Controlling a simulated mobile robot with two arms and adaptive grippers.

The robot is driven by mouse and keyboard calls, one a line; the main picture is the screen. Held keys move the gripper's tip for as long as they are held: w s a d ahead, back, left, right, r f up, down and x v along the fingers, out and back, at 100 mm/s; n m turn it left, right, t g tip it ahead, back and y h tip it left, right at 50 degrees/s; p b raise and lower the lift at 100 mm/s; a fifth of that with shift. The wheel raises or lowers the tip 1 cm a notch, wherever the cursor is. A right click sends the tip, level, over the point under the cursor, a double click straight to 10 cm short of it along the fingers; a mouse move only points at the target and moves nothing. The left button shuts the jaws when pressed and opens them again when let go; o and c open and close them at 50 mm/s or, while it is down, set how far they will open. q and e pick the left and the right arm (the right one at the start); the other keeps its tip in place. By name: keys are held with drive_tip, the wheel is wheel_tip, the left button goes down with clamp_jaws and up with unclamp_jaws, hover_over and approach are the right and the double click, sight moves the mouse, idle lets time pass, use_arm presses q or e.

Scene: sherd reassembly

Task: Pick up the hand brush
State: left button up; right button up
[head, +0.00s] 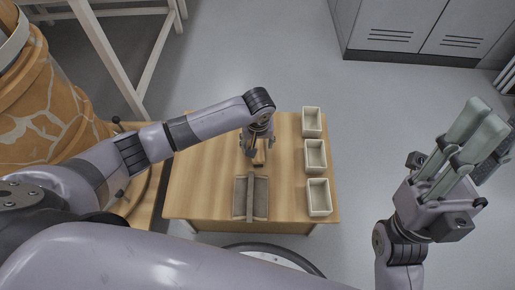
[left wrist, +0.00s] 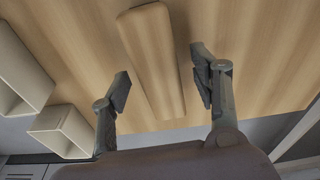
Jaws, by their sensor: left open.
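The hand brush (head: 260,158) lies on the wooden table beneath my left gripper (head: 258,146), partly hidden by it in the head view. In the left wrist view, its long, flat wooden top (left wrist: 153,55) runs between the two fingers of my left gripper (left wrist: 163,82). The fingers are open, with a visible gap on each side of the wood. Bristles cannot be made out. My right gripper (head: 468,145) is raised at the right, away from the table, with nothing seen in it; its fingers look side by side and their opening is unclear.
A grey divided tray (head: 251,197) sits on the table (head: 205,180) just in front of the brush. Several cream boxes (head: 316,156) line the table's right edge. A large orange cracked-pattern pot (head: 55,95) stands at the left. Grey cabinets (head: 420,30) are at the back.

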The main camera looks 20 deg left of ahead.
use_arm(q)
drive_tip(key=shift+f, duration=0.5)
drive_tip(key=shift+c, duration=0.6)
drive_tip(key=c, duration=1.2)
